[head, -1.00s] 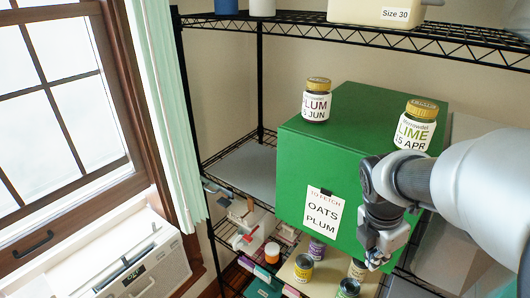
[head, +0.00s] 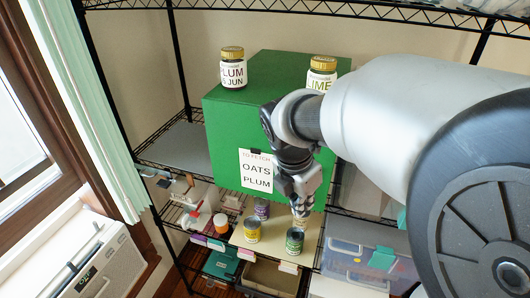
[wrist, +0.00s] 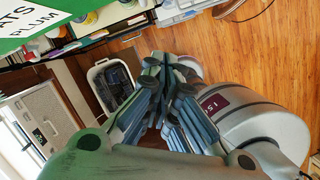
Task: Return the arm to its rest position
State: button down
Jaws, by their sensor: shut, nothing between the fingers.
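My gripper (head: 302,208) points down in front of the green box in the head view, near the shelf with small jars. In the wrist view my gripper (wrist: 168,95) has its fingers together with nothing between them. My arm reaches in from the right and hides part of the box and shelving. A white sheet (head: 256,171) on the box reads "TO FETCH OATS PLUM".
The green box (head: 232,140) carries a plum jar (head: 233,70) and a lime jar (head: 320,73). Below are a yellow-labelled jar (head: 252,231), a green-labelled jar (head: 294,241) and a clear bin (head: 350,258). A white basket (wrist: 112,86) stands on the wood floor (wrist: 235,50).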

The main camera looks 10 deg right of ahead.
notch_tip(320, 180, up, 6)
jog(key=f, duration=0.1)
jog(key=s+a+f+m+t+y+b, duration=0.1)
jog(key=s+f+m+b, duration=0.4)
jog(key=f+m+b, duration=0.2)
jog(key=s+a+f+m+t+b, duration=0.1)
jog(key=s+f+m+b, duration=0.4)
jog(key=f+m+b, duration=0.3)
jog(key=s+a+f+m+t+y+b, duration=0.1)
jog(key=s+f+m+b, duration=0.4)
jog(key=f+b, duration=0.9)
jog(key=f+m, duration=0.1)
jog(key=m, duration=0.2)
jog(key=shift+f+y, duration=0.25)
jog(key=shift+y, duration=0.05)
